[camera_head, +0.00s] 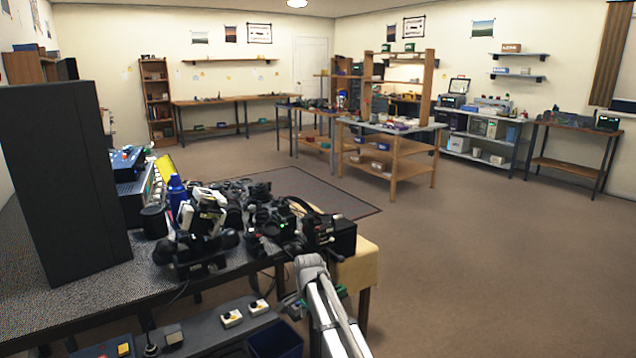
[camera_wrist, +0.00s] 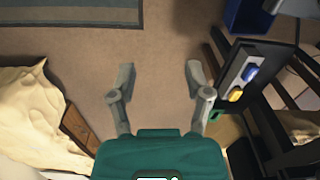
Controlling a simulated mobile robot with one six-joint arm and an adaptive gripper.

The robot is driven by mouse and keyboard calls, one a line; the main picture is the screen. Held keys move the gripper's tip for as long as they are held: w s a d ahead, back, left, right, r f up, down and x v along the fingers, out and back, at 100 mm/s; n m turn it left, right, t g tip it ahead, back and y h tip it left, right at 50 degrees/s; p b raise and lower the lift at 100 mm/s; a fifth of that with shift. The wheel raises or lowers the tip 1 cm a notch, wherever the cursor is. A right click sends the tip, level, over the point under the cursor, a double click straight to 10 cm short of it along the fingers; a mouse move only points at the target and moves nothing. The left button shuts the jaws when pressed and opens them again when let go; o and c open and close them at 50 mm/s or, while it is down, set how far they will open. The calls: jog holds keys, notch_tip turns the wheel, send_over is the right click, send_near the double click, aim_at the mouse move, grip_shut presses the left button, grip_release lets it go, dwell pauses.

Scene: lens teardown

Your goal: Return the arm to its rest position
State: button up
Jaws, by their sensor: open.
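My gripper shows in the wrist view (camera_wrist: 160,85), with its two grey fingers spread apart and nothing between them. Bare brown floor (camera_wrist: 160,40) lies beyond the fingertips. In the head view my grey arm (camera_head: 325,300) reaches up from the bottom edge, beside the right end of the cluttered workbench. The gripper itself cannot be made out clearly there.
The dark workbench (camera_head: 75,290) at left carries a large dark cabinet (camera_head: 60,180) and a pile of black equipment (camera_head: 270,220). A cream cloth (camera_wrist: 35,115) lies left of my gripper. A blue bin (camera_head: 275,340) stands low. Floor to the right is clear.

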jog(key=s+d+f+n+b, duration=0.4)
jog(key=s+d+f+n, duration=0.1)
jog(key=s+d, duration=0.6)
jog(key=s+d+f+n+b, duration=0.45)
jog(key=s+d, duration=0.45)
jog(key=s, duration=0.4)
notch_tip(320, 180, up, 32)
jog(key=p, duration=3.1)
jog(key=shift+w+a+r+p, duration=0.2)
jog(key=shift+w+a+p, duration=0.05)
jog(key=shift+w+p, duration=0.15)
jog(key=shift+s, duration=0.1)
